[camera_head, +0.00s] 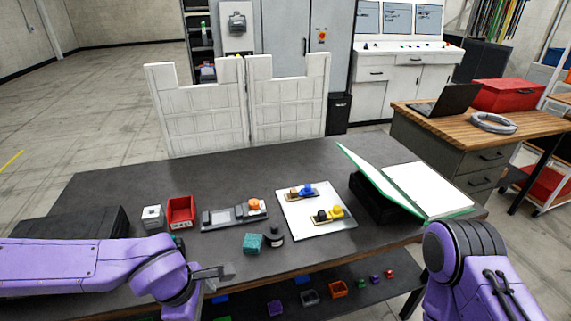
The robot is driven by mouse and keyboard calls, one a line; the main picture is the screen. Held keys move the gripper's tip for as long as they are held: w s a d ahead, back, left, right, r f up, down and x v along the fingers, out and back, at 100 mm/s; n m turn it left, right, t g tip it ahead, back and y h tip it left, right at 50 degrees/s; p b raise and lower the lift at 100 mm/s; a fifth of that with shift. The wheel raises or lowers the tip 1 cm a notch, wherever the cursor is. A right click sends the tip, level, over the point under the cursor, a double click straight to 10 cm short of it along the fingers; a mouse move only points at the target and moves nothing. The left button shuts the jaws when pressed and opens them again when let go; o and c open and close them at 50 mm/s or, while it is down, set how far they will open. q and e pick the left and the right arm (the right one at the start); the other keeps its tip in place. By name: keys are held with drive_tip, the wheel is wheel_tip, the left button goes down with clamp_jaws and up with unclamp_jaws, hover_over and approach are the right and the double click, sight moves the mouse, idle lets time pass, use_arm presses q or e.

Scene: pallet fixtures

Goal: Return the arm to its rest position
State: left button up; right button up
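My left arm, purple, comes in from the left above the front edge of the dark table (110,187). Its grey gripper (222,272) is in front of the teal block (253,243) and the dark round bottle-like item (274,237), apart from both as far as I can see. Nothing shows clearly between its fingers, and their opening is too small to make out. My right arm shows as purple links at the lower right, off the table's right end. Its gripper does not show.
On the table are a white cube (152,217), a red bin (181,211), a grey fixture (222,217), a white plate (296,222) with blue and yellow parts, and a green-edged open folder (436,214). Small coloured bins sit on a lower shelf. White panels (200,108) stand behind.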

use_arm(q)
drive_tip(key=s+a+f+m+t+y+b, duration=0.15)
drive_tip(key=a+f, duration=0.25)
drive_tip(key=f, duration=0.5)
drive_tip(key=a+f+m+t+y+b, duration=0.1)
drive_tip(key=a+f+m+y+b, duration=0.2)
drive_tip(key=f, duration=0.6)
drive_tip(key=s+a+f+m+b, duration=0.2)
drive_tip(key=s+a+f+m, duration=0.1)
drive_tip(key=s+f, duration=0.4)
drive_tip(key=s+a+f+m+b, duration=0.3)
drive_tip(key=s+a+f+m, duration=0.1)
drive_tip(key=s+f, duration=0.3)
wheel_tip(320, 180, down, 2)
drive_tip(key=shift+f+g+y+b, duration=0.2)
drive_tip(key=shift+g+y+b, duration=0.1)
drive_tip(key=shift+g+y, duration=0.05)
